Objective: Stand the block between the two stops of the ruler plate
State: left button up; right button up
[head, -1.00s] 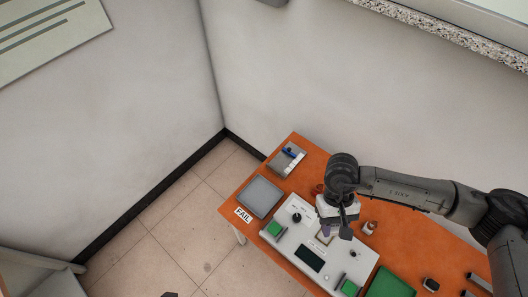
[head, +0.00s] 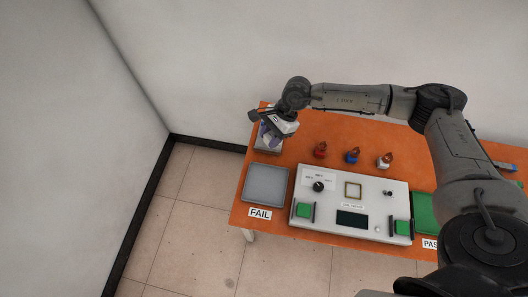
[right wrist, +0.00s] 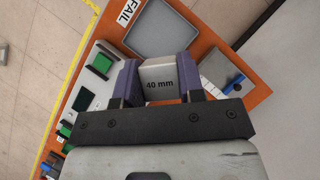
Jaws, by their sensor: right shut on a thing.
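The block (right wrist: 160,84) is pale and marked "40 mm"; it sits between the purple fingers of my right gripper (right wrist: 160,76) in the right wrist view. In the head view, my right gripper (head: 268,137) is over the ruler plate (head: 268,150) at the table's back left corner and hides most of it. The ruler plate (right wrist: 219,80) shows right of the gripper in the right wrist view, with a scale and a blue stop (right wrist: 232,88). The other stop is not clear. The block's height above the plate is hard to judge. My left gripper is not in view.
A grey tray (head: 265,184) by the FAIL label (head: 260,213) lies in front of the ruler plate.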

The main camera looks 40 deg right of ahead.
jog(key=w+d+f+m+t+h+b, duration=0.2)
jog(key=w+d+f+m+h+b, duration=0.3)
jog(key=d+f+m+b, duration=0.65)
jog(key=w+d+f+m+t+h+b, duration=0.2)
jog(key=w+d+f+m+h+b, duration=0.5)
jog(key=m, duration=0.9)
jog(key=shift+g+y, duration=0.3)
jog(key=shift+y, duration=0.4)
jog(key=a+f, duration=0.1)
jog(key=a, duration=0.2)
jog(key=a+f, duration=0.1)
jog(key=a, duration=0.2)
jog(key=a+f+b, duration=0.1)
jog(key=a+f, duration=0.1)
jog(key=a, duration=0.1)
jog(key=shift+w, duration=0.2)
jog(key=shift+w+a+f, duration=0.1)
jog(key=shift+a+f, duration=0.25)
jog(key=shift+a, duration=0.2)
jog(key=shift+f+b, duration=0.4)
jog(key=shift+f, duration=1.65)
jog(key=o, duration=0.9)
jog(key=shift+o, duration=0.2)
